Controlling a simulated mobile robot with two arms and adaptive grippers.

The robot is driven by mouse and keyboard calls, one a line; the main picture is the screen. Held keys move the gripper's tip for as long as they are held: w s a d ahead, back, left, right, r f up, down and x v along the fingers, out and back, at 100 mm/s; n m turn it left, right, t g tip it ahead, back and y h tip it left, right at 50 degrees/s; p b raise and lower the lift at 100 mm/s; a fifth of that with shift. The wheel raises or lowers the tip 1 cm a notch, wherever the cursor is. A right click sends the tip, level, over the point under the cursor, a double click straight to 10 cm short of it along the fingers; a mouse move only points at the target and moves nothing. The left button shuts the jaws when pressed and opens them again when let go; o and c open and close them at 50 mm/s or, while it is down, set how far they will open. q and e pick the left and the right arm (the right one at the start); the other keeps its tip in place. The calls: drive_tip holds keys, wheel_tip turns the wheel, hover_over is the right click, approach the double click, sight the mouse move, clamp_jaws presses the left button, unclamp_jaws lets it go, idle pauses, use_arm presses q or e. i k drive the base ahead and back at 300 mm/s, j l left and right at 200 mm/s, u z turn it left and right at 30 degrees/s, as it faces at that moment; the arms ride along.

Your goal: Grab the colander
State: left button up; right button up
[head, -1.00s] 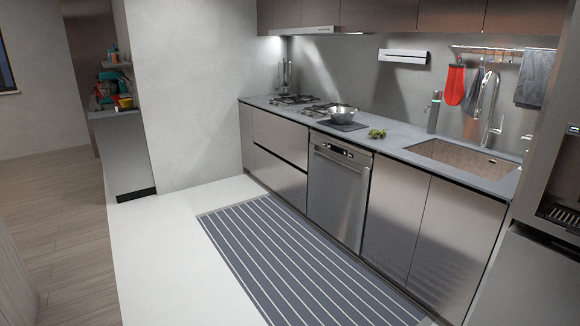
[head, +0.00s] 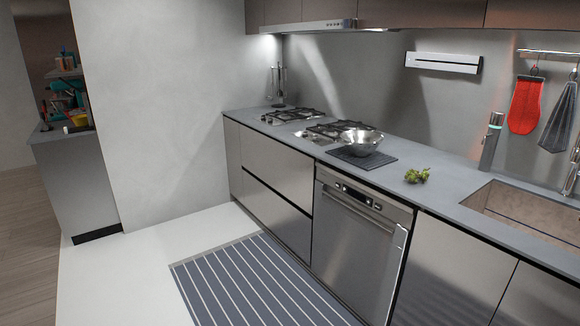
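A shiny metal colander (head: 362,141) sits upright on a dark mat (head: 352,159) on the grey counter (head: 447,183). It is beside the gas hob (head: 320,129), near the counter's front edge. The counter is some distance ahead of me, to the right of the picture's middle. Neither of my grippers is in view.
A green bunch, perhaps grapes (head: 417,175), lies to the right of the mat. The sink (head: 525,213) is further right. A dishwasher (head: 356,248) is below the colander. The striped runner (head: 255,283) lies flat on the floor before the cabinets, with clear floor (head: 110,285) to its left.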

sight(361, 144)
drive_tip(key=i, duration=2.05)
